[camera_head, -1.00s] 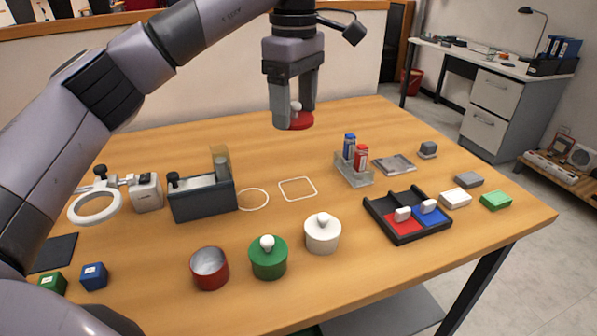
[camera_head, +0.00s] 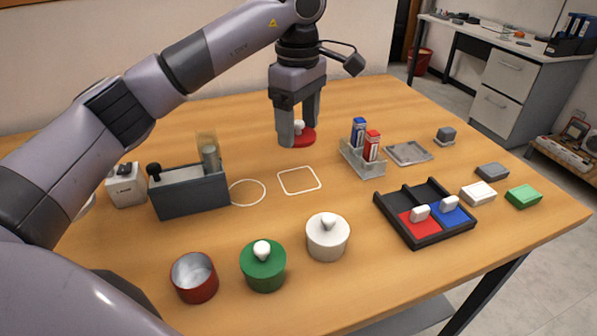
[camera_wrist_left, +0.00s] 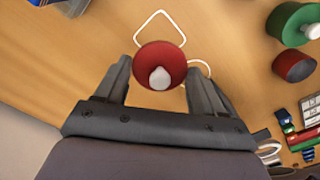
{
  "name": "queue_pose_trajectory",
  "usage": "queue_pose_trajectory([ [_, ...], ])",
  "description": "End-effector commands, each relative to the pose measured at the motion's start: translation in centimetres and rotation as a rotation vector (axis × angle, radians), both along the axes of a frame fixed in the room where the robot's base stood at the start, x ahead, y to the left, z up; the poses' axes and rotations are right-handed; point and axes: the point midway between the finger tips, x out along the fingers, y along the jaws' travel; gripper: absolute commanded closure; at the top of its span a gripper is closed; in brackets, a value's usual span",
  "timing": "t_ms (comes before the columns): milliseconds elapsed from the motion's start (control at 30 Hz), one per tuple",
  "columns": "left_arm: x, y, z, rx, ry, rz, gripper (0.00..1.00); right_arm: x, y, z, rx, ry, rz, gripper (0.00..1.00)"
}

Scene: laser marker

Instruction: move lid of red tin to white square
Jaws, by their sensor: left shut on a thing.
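My left gripper (camera_head: 298,138) is shut on the red tin's lid (camera_head: 305,137), a red disc with a white knob. The lid also shows between the fingers in the left wrist view (camera_wrist_left: 160,65). It is beyond the white square outline (camera_head: 299,180) in the head view, apparently a little above the table; the exact height is hard to tell. The red tin (camera_head: 194,277) stands open at the front left. My right gripper is not in view.
A white circle outline (camera_head: 248,192) lies left of the square. The square's inside is bare.

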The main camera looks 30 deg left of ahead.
Motion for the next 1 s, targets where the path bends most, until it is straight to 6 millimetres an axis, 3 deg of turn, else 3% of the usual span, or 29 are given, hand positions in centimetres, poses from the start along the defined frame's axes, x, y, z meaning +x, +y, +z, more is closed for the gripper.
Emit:
queue_pose_trajectory([
  [33,-0.1,0.0,-1.5,0.000,0.004,0.000,0.60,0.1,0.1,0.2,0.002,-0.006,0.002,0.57],
  [200,-0.1,0.0,-4.5,0.000,0.001,0.001,0.60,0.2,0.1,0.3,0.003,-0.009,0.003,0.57],
  [433,0.0,0.0,-6.1,0.001,0.000,0.000,0.60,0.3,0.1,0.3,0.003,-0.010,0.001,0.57],
  [633,-0.1,0.0,-9.1,0.001,0.002,0.000,0.60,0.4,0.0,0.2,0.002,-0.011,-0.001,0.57],
  [1000,0.0,0.0,-9.8,0.000,-0.001,0.000,0.60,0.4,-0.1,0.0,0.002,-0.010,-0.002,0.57],
])
